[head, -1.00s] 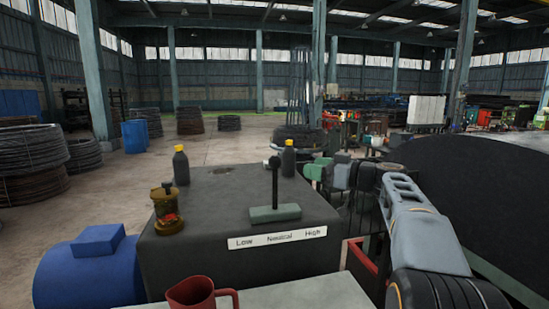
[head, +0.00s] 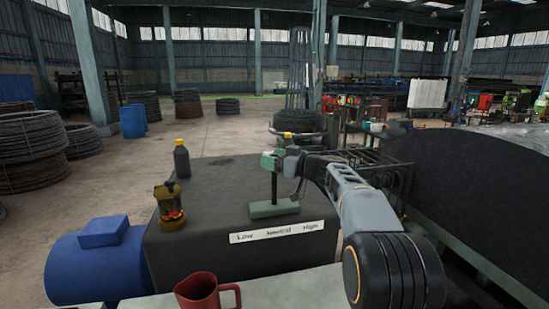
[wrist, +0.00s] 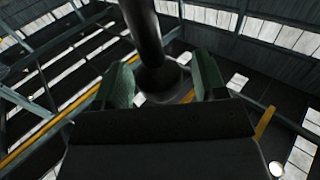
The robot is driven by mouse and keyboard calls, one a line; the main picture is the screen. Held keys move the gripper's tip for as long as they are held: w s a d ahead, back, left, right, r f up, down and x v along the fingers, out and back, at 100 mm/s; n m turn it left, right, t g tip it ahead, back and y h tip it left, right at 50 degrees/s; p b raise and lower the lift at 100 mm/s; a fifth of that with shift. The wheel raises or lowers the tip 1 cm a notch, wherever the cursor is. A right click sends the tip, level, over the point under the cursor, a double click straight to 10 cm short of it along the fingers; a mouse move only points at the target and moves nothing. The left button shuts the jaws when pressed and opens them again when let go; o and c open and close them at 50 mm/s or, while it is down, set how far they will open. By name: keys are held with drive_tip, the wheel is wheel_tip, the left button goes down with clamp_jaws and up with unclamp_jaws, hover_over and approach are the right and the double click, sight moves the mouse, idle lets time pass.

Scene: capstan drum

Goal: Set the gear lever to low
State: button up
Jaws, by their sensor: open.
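The gear lever (head: 275,187) is a dark rod on a green-grey base (head: 273,209) on top of the dark gearbox. It stands about upright, above the word Neutral on the white label (head: 277,232), which reads Low, Neutral, High from left to right. My gripper (head: 271,160) has its green fingers at the lever's top, which they hide in the head view. In the wrist view the lever's rod and round knob (wrist: 163,83) sit between the two open fingers (wrist: 162,80). A gap shows between the knob and each finger.
A red mug (head: 200,292) stands in front. A blue motor (head: 85,262) is at left, a large dark drum (head: 470,190) at right.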

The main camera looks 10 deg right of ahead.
clamp_jaws()
drive_tip(key=a+f+n+g+h+b, duration=0.1)
drive_tip(key=a+f+n+h+b, duration=0.1)
drive_tip(key=a+b, duration=0.5)
drive_tip(key=shift+a+f+n+g+h, duration=0.15)
drive_tip(key=shift+a+n+g+h, duration=0.2)
drive_tip(key=shift+a, duration=0.3)
idle(0.4)
drive_tip(key=shift+c, duration=2.2)
unclamp_jaws()
drive_tip(key=o, duration=0.4)
drive_tip(key=shift+a, duration=0.2)
drive_tip(key=shift+o, duration=0.2)
drive_tip(key=shift+d, duration=0.15)
drive_tip(key=shift+s, duration=0.1)
